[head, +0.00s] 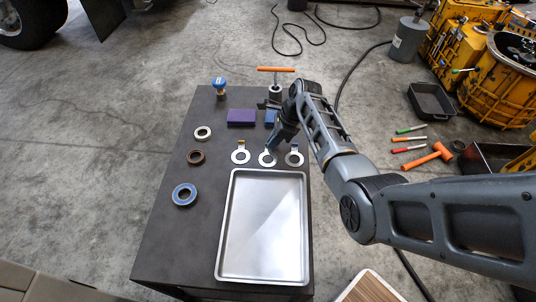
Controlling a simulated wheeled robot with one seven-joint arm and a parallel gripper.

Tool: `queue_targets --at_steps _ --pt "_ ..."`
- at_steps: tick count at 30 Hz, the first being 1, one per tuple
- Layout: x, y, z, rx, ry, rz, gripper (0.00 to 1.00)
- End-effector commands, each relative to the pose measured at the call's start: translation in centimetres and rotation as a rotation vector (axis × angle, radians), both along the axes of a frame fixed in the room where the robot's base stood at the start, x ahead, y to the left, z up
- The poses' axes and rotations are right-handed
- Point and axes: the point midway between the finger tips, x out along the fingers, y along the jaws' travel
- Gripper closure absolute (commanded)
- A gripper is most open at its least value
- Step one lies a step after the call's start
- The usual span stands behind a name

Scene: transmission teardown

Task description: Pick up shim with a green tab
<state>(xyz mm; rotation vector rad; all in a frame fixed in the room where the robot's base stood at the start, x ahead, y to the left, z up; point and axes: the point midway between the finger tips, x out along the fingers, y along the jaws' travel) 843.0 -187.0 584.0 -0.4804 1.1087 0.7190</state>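Three pale ring-shaped shims with small tabs lie in a row on the dark table, just behind a metal tray. The left shim (240,157) has a tab that looks yellow-orange. The middle shim (267,159) has its tab partly covered by my gripper, and its colour is unclear. The right shim (294,158) has a small tab whose colour I cannot make out for sure. No tab reads clearly as green at this size. My gripper (273,142) is low over the table, at the back edge of the middle shim. Its fingers are too small and overlapped to tell open from shut.
The empty tray (305,230) fills the front right of the table (165,235). Rings, including a blue one (185,195), lie at left. A purple block (241,117), a blue-capped item (220,88) and an orange T-handle tool (276,69) are at the back.

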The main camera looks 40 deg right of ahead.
Motion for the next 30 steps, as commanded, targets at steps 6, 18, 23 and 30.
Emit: queue_targets --at_steps 6,18,23,30 --pt "0.0 0.0 0.0 0.000 0.000 0.000 1.00" --pt "0.0 0.0 0.1 0.000 0.000 0.000 1.00" --pt "0.0 0.0 0.9 -0.001 -0.001 0.000 1.00" --pt "-0.1 -0.2 4.7 -0.001 -0.003 -0.001 1.00"
